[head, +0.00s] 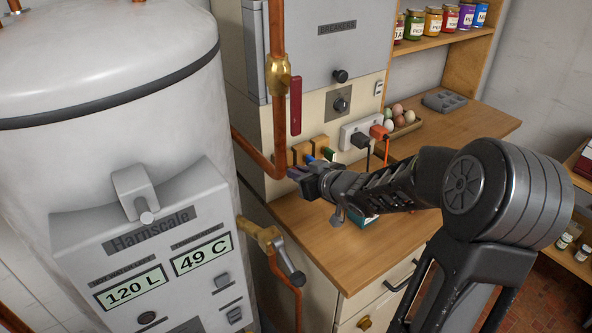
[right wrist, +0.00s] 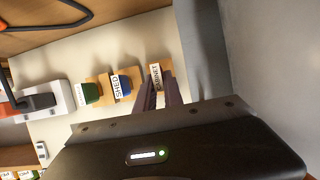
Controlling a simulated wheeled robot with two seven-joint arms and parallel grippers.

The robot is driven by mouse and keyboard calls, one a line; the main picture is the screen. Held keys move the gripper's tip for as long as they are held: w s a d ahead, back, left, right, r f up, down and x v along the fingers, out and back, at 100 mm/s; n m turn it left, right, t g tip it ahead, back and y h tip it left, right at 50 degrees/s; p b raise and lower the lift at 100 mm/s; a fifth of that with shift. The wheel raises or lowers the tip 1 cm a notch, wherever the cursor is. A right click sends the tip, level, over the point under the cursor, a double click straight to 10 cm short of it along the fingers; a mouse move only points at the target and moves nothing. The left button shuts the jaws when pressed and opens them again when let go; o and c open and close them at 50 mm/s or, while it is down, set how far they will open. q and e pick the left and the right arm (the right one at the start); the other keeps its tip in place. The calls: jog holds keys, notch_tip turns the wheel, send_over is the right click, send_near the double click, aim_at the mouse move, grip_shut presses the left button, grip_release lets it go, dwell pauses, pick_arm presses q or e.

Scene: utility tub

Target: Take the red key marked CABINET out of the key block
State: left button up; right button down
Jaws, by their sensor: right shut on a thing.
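The wooden key block (head: 301,151) is on the cream panel below the breaker box. In the right wrist view its wooden mounts (right wrist: 107,84) sit in a row, with a green key (right wrist: 91,93), a blue key by a SHED label (right wrist: 122,86) and a CABINET label (right wrist: 155,74). My right gripper (head: 297,174) reaches the block's near end. Its fingers (right wrist: 160,92) are shut at the CABINET place. The red key's own surface is hidden by the fingers; I cannot tell how far it sits in the block. My left gripper is not in view.
A large white boiler (head: 110,90) stands close on the left. A copper pipe (head: 278,120) runs just beside the block. A socket strip (head: 362,130) with black and orange plugs is to the right. The wooden counter (head: 350,255) below is mostly clear.

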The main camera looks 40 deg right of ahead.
jog(key=shift+s+p, duration=0.4)
jog(key=shift+s, duration=1.1)
jog(key=shift+s, duration=0.1)
